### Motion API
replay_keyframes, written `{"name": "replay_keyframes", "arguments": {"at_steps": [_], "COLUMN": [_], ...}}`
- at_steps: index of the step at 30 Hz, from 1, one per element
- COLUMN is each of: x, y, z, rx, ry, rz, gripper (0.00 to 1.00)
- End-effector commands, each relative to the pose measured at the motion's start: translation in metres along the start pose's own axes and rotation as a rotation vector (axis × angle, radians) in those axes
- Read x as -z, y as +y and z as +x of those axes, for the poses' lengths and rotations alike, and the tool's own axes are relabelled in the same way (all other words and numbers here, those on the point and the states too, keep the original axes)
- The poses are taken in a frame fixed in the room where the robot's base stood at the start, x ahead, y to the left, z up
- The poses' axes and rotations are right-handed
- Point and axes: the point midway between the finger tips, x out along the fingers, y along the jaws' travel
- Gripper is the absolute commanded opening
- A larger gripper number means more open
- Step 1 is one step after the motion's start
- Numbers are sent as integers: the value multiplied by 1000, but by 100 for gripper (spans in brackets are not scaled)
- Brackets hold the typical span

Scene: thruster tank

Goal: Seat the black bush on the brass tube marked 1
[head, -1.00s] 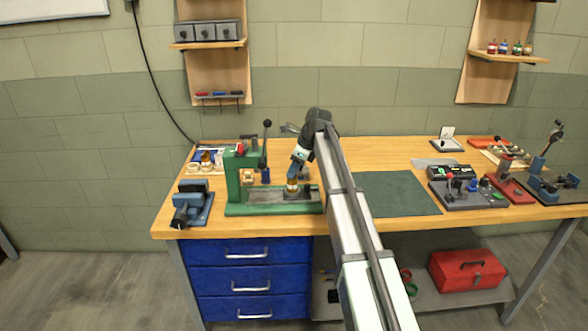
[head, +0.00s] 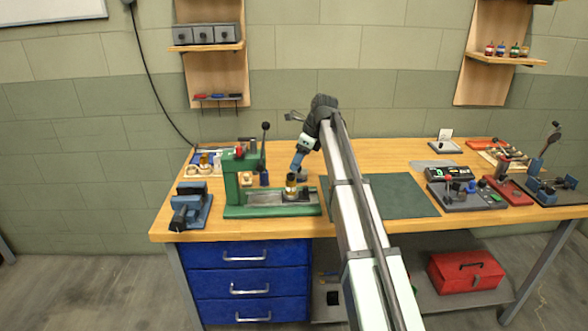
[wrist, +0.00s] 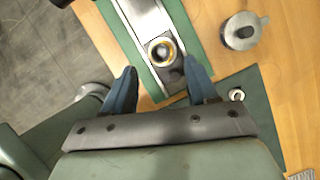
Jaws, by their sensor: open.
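A brass tube (head: 291,188) stands upright on the green press's bed in the head view. Its top looks dark (head: 291,177), probably the black bush, though how far down it sits cannot be told. In the wrist view the tube's brass rim (wrist: 172,42) shows around a pale ring and dark centre. No number is legible. My gripper (head: 297,171) is above and slightly to the right of the tube. In the wrist view my gripper (wrist: 160,72) has its two blue fingers wide apart, empty, with the tube just beyond the tips.
The green press (head: 232,190) with its upright lever stands to the left of the tube. A blue vise (head: 190,207) is at the bench's left. A green mat (head: 395,195) lies to the right. A round metal piece (wrist: 241,31) with a dark knob stands near the press bed.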

Motion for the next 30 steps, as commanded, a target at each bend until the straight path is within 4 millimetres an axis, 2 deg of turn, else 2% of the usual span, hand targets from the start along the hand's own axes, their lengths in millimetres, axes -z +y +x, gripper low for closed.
{"name": "replay_keyframes", "arguments": {"at_steps": [1,6,12,18,30], "x": [0,0,0,0,0], "y": [-1,-1,-1,0,0], "z": [-12,-43,-70,-82,-83], "rx": [2,2,1,0,-1], "ry": [-1,-1,0,0,0], "rz": [1,0,0,0,0], "gripper": [58,58,58,58,58]}}
